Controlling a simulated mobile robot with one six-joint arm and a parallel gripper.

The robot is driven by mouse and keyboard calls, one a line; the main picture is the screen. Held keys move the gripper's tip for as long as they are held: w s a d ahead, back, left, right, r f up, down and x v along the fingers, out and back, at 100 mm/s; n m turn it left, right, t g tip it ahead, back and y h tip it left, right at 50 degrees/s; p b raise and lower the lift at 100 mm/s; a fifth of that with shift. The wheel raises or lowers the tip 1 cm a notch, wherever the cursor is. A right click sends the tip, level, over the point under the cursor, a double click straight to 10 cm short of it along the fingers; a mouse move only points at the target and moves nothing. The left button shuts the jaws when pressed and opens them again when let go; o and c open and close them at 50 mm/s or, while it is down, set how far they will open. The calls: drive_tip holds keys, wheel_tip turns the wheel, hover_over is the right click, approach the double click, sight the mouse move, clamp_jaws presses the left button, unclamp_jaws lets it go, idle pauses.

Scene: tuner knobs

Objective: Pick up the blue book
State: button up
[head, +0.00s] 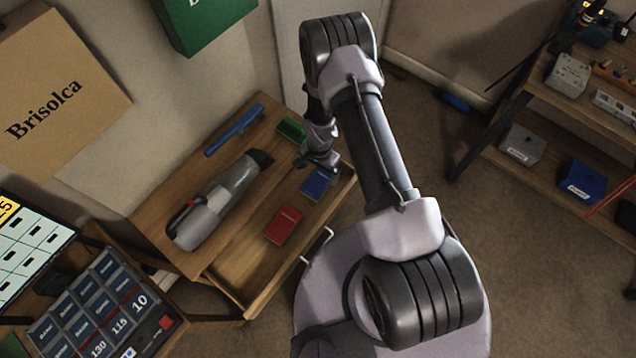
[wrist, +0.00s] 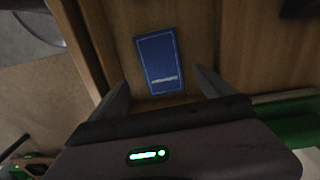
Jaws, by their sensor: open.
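The blue book (head: 318,183) lies flat in an open wooden drawer (head: 258,268), towards its right end in the head view. In the wrist view the blue book (wrist: 159,61) shows its whole cover, with a pale border line and a small white label. My gripper (head: 322,160) is over the far end of the book in the head view. In the wrist view my gripper (wrist: 160,82) is open, with one finger on each side of the book's near end. Nothing is between the fingers' grip, and I cannot tell the exact height above the book.
A red book (head: 284,224) lies in the same drawer. A green book (head: 292,129), a blue bar-shaped object (head: 234,130) and a grey handheld vacuum (head: 220,200) are on the table top. The drawer's front wall stands close to the blue book.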

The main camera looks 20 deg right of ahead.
sight(318, 181)
drive_tip(key=f+b, duration=0.1)
drive_tip(key=f, duration=0.2)
drive_tip(key=f+b, duration=0.2)
drive_tip(key=f, duration=0.2)
drive_tip(key=shift+a+f, duration=0.2)
drive_tip(key=shift+f, duration=0.05)
drive_tip(key=shift+r, duration=0.15)
drive_tip(key=shift+r, duration=0.1)
drive_tip(key=c, duration=1.6)
